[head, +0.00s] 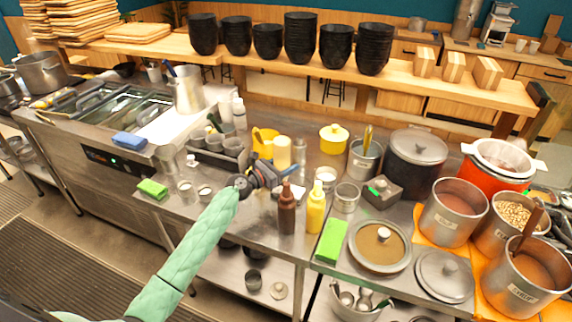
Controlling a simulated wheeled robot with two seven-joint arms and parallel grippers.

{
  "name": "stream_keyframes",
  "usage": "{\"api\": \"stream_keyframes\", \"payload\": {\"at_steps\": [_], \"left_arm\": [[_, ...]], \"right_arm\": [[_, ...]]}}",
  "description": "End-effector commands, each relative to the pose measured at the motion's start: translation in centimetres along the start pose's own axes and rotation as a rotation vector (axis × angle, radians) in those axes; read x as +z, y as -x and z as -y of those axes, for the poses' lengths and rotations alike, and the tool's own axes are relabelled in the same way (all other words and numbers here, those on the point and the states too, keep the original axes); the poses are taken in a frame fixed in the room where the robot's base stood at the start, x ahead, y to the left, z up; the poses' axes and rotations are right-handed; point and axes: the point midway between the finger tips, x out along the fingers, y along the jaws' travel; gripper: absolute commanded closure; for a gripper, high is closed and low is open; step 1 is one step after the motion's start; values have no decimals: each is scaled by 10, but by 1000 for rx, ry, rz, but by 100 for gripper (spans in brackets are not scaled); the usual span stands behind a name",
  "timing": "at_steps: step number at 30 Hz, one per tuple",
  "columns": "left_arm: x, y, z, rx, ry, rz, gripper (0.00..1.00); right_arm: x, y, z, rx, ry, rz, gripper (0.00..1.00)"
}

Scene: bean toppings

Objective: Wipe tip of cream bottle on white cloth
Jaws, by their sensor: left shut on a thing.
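My left gripper (274,178) reaches over the steel counter from the left, at the end of my green-sleeved arm. It is shut on what looks like the cream bottle (283,153), a pale cream-coloured cylinder showing just above the fingers. The bottle's lower part and tip are hidden behind the gripper. A small white patch (291,190) just below the fingers may be the white cloth; most of it is covered, and I cannot tell whether the tip touches it. My right gripper is not in view.
A brown bottle (287,208) and a yellow bottle (316,207) stand close in front of the gripper. A green sponge (331,240) lies right of them. A rack of cups (212,145) stands to the left. Pots and lids, such as the dark pot (416,165), crowd the right side.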

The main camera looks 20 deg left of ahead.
Motion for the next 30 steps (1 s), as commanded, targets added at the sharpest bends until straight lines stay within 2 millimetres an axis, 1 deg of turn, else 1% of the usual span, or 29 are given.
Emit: {"api": "stream_keyframes", "payload": {"at_steps": [30], "left_arm": [[-10, 0, 0, 0, 0, 0, 55]], "right_arm": [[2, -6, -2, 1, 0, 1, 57]]}}
